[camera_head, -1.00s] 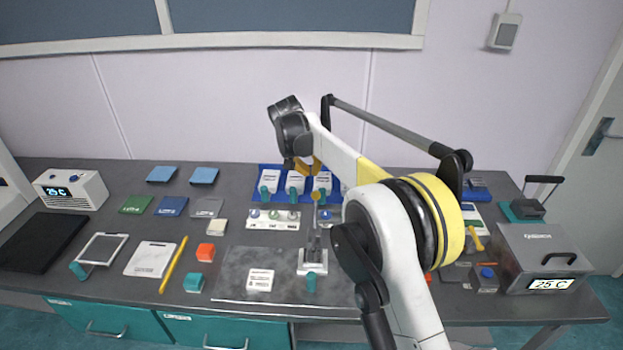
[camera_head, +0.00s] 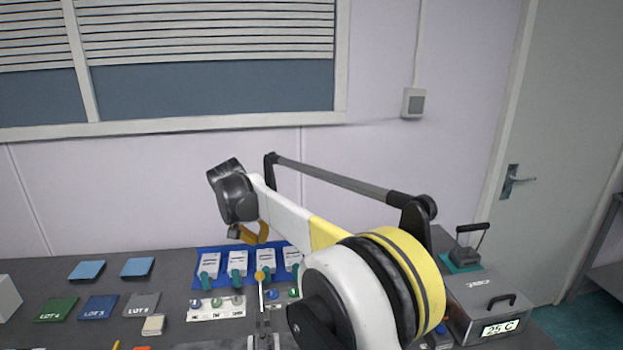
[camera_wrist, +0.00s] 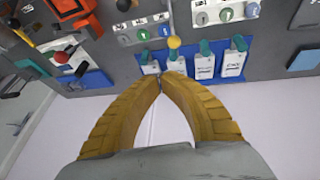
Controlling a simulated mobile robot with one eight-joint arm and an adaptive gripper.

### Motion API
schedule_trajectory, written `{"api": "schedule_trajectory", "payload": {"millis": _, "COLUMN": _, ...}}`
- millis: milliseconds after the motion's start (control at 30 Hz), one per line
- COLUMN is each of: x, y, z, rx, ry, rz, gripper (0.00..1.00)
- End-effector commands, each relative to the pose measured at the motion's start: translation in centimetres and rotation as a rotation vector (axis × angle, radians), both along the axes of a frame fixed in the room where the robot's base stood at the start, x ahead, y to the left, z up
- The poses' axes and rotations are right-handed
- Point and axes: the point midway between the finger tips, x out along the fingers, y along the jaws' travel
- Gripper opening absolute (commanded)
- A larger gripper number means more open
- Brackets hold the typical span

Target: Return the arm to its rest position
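My gripper (camera_head: 256,236) has mustard-yellow fingers and hangs from a dark wrist at the end of my raised white and yellow arm. In the wrist view my gripper (camera_wrist: 160,80) has its two curved fingertips together, with nothing visible between them. In the head view it appears just above the back of the blue rack (camera_head: 200,284), clear of the bench top. The rack also shows beyond the fingertips in the wrist view (camera_wrist: 216,84). My forearm hides part of the bench to the right.
A yellow-knobbed lever (camera_head: 260,277) stands in front. Colored lot sheets (camera_head: 98,307) lie left. A grey box reading 25 C (camera_head: 490,305) is at the right. The wall (camera_head: 150,205) behind is bare below the window.

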Motion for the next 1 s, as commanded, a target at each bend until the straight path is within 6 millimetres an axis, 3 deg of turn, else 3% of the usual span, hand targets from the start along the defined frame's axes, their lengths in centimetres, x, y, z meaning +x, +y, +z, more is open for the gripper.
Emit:
{"api": "schedule_trajectory", "payload": {"millis": 33, "x": -0.4, "y": -2.6, "z": 1.0, "rx": 0.009, "ry": -0.001, "rz": -0.009, "gripper": 0.0}}
{"api": "schedule_trajectory", "payload": {"millis": 133, "x": -1.9, "y": -7.8, "z": 3.4, "rx": 0.031, "ry": -0.006, "rz": -0.019, "gripper": 0.0}}
{"api": "schedule_trajectory", "payload": {"millis": 267, "x": -5.3, "y": -14.7, "z": 5.7, "rx": 0.06, "ry": -0.018, "rz": -0.031, "gripper": 0.0}}
{"api": "schedule_trajectory", "payload": {"millis": 467, "x": -12.8, "y": -24.3, "z": 6.7, "rx": 0.102, "ry": -0.046, "rz": -0.053, "gripper": 0.0}}
{"api": "schedule_trajectory", "payload": {"millis": 567, "x": -17.3, "y": -28.3, "z": 5.9, "rx": 0.12, "ry": -0.066, "rz": -0.066, "gripper": 0.0}}
{"api": "schedule_trajectory", "payload": {"millis": 700, "x": -24.0, "y": -33.0, "z": 3.3, "rx": 0.142, "ry": -0.097, "rz": -0.086, "gripper": 0.0}}
{"api": "schedule_trajectory", "payload": {"millis": 900, "x": -32.4, "y": -37.3, "z": -2.3, "rx": 0.165, "ry": -0.147, "rz": -0.115, "gripper": 0.0}}
{"api": "schedule_trajectory", "payload": {"millis": 1000, "x": -35.1, "y": -38.4, "z": -4.8, "rx": 0.17, "ry": -0.167, "rz": -0.124, "gripper": 0.0}}
